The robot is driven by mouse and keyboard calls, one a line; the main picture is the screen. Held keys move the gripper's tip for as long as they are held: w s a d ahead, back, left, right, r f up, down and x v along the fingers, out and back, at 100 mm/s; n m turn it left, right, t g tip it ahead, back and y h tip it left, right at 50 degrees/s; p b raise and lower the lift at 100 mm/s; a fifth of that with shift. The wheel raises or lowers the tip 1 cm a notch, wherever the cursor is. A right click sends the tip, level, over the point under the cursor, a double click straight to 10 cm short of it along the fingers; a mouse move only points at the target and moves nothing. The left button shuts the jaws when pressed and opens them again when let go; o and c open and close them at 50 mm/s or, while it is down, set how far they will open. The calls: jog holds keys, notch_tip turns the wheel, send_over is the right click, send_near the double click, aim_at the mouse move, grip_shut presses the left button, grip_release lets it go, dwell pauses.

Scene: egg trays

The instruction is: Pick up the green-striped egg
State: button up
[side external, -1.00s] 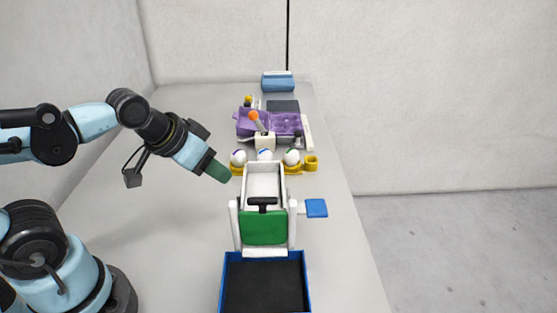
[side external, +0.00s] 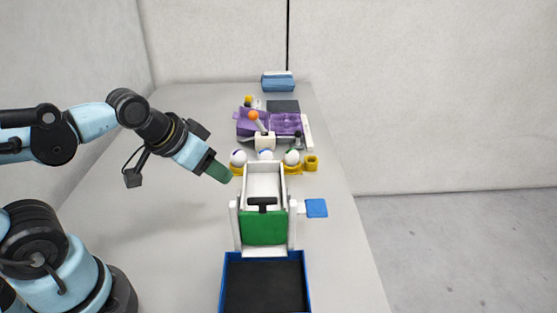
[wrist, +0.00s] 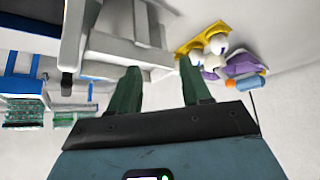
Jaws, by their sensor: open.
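The green-striped egg (side external: 291,157) is the rightmost of three white eggs in the side view. It sits in the yellow holder (side external: 311,164). The blue-striped egg (side external: 265,155) is in the middle and the purple-striped egg (side external: 238,157) at the left. My gripper (side external: 221,173) is left of the eggs, apart from the green-striped one, angled down to the right. In the wrist view my gripper (wrist: 160,66) has its two green fingers spread with nothing held between them. White eggs (wrist: 212,62) show beyond the right finger there; I cannot tell their stripes apart.
A white frame (side external: 282,185) with a green panel (side external: 264,228) stands in front of the eggs. A blue-rimmed black tray (side external: 223,285) is nearest the camera. An open purple egg carton (side external: 287,122) lies behind the eggs.

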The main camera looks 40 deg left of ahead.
jog(key=shift+o, duration=0.6)
jog(key=w+a+r+n+g, duration=0.1)
jog(key=w+r+n+g, duration=0.15)
jog(key=w, duration=0.35)
jog(key=w+a+r+n+g, duration=0.1)
jog(key=w+r+n, duration=0.25)
jog(key=w, duration=0.35)
jog(key=n+g+h, duration=0.2)
jog(key=n+g, duration=0.1)
jog(key=n, duration=0.3)
send_over(290, 152)
jog(key=a, duration=0.2)
notch_tip(290, 152, down, 6)
jog(key=f, duration=0.4)
jog(key=d+f, duration=0.1)
jog(key=f, duration=0.1)
jog(key=shift+w+d+f, duration=0.15)
jog(key=shift+w+f, duration=0.05)
jog(key=shift+f, duration=1.2)
jog(key=shift+w+d+f, duration=0.1)
jog(key=shift+w+f, duration=0.05)
jog(key=shift+f, duration=1.2)
